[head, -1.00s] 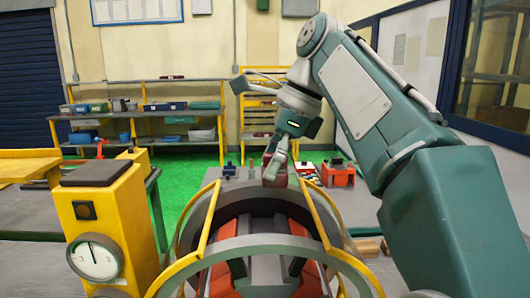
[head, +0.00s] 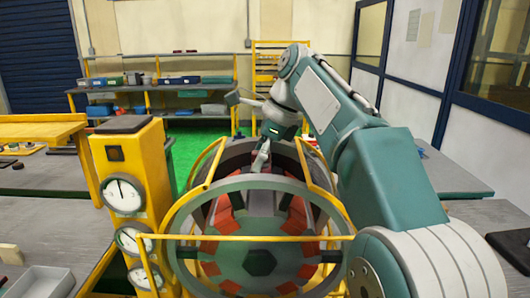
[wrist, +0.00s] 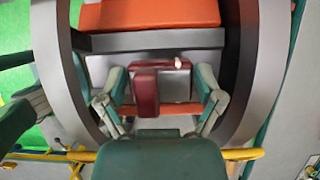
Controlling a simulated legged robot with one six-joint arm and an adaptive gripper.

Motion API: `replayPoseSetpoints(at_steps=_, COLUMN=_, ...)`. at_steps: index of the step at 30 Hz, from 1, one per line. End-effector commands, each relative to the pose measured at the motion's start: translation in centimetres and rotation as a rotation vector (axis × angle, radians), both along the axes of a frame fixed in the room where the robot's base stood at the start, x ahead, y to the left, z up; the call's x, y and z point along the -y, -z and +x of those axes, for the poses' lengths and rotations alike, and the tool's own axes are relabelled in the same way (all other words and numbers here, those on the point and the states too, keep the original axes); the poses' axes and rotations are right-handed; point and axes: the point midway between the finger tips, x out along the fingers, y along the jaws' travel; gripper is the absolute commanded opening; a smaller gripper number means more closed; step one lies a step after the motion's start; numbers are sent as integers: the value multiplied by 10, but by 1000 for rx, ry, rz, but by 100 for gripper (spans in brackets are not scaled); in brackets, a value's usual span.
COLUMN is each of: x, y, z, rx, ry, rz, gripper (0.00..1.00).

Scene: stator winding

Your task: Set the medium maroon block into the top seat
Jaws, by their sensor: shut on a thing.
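In the wrist view, the maroon block (wrist: 145,92) sits between the two fingers of my gripper (wrist: 163,88), with a grey face showing at its right side. My gripper is shut on it. In the head view, my gripper (head: 261,158) points down at the top of the round stator (head: 245,183), inside the yellow guard bars. The block cannot be made out there. The stator holds several red-orange pieces around a dark hexagonal centre. The top seat is largely hidden by my gripper and the ring, so I cannot tell whether the block touches it.
Yellow guard bars (head: 250,238) run around and across the stator's front. A yellow gauge post (head: 135,180) stands close at the left. A grey tray (head: 40,283) lies at the lower left. A shelf (head: 150,88) with bins is at the back.

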Motion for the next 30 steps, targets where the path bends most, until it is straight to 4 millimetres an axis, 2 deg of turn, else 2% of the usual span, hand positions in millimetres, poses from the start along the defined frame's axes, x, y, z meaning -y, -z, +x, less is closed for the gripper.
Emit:
replayPoseSetpoints(at_steps=17, x=-1, y=1, z=1, rx=3, ry=0, rz=1, gripper=24)
replayPoseSetpoints(at_steps=30, x=-1, y=17, z=1, rx=1, ry=-1, rz=4, gripper=24)
